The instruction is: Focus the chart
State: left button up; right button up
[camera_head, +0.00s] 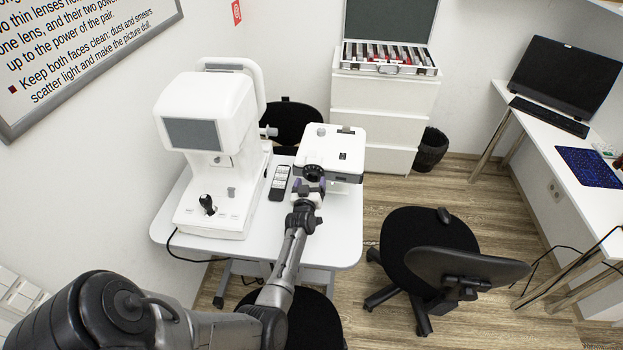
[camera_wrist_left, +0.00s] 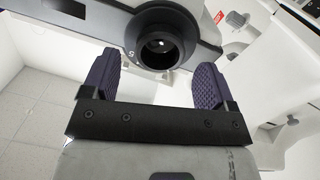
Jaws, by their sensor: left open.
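The chart projector (camera_head: 345,150) is a white box on the white table. Its black round lens ring (camera_head: 313,172) faces my left gripper (camera_head: 309,186). In the left wrist view the lens ring (camera_wrist_left: 160,42) shows at the top centre, with a pale mark on the housing to its left. My left gripper is open, with purple ridged fingers apart. The lens ring lies ahead of the gap between the fingertips, and I see no clear contact. The chart itself is not in view. My right gripper is not in view.
A white eye-test machine (camera_head: 212,130) with a joystick stands left of the projector. A dark remote (camera_head: 279,183) lies between them on the table (camera_head: 343,235). A lens case (camera_head: 388,60) sits on a drawer unit (camera_head: 380,105). A black chair (camera_head: 430,245) stands to the right.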

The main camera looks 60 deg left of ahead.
pick_arm(q)
jog(key=p+v, duration=0.6)
jog(key=v, duration=0.6)
jog(key=shift+p, duration=0.35)
